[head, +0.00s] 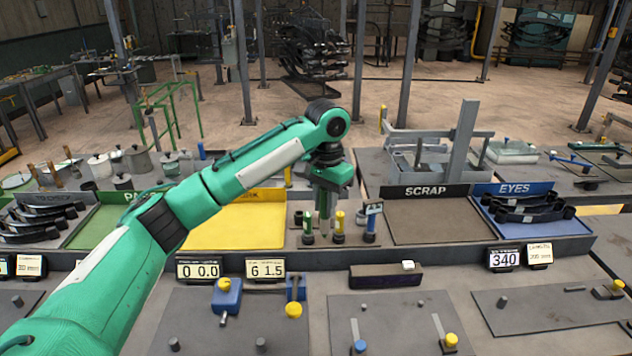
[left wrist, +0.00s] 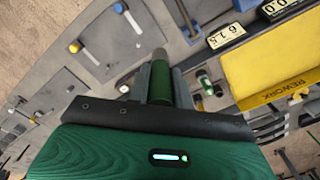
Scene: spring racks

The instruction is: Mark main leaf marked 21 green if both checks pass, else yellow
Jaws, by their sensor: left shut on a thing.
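My left gripper (head: 325,205) reaches down in the middle of the head view, over a small group of upright coloured markers. In the left wrist view its fingers (left wrist: 160,88) are shut on a green cylinder (left wrist: 161,78), which looks like the green marker. A yellow-topped marker (head: 340,222) and a blue one (head: 371,225) stand just right of the gripper. A small green-banded piece (head: 308,228) stands just left of it. Dark curved leaves (head: 524,207) lie in the blue EYES tray. No number 21 is legible on any leaf. My right gripper is not in view.
A yellow tray (head: 232,243) lies left of the markers; its sign reads REWORK in the wrist view. The brown SCRAP tray (head: 435,223) lies right. Displays read 0 0.0 (head: 197,270), 6 1.5 (head: 265,268) and 340 (head: 503,259). Grey plates with knobbed fixtures fill the front.

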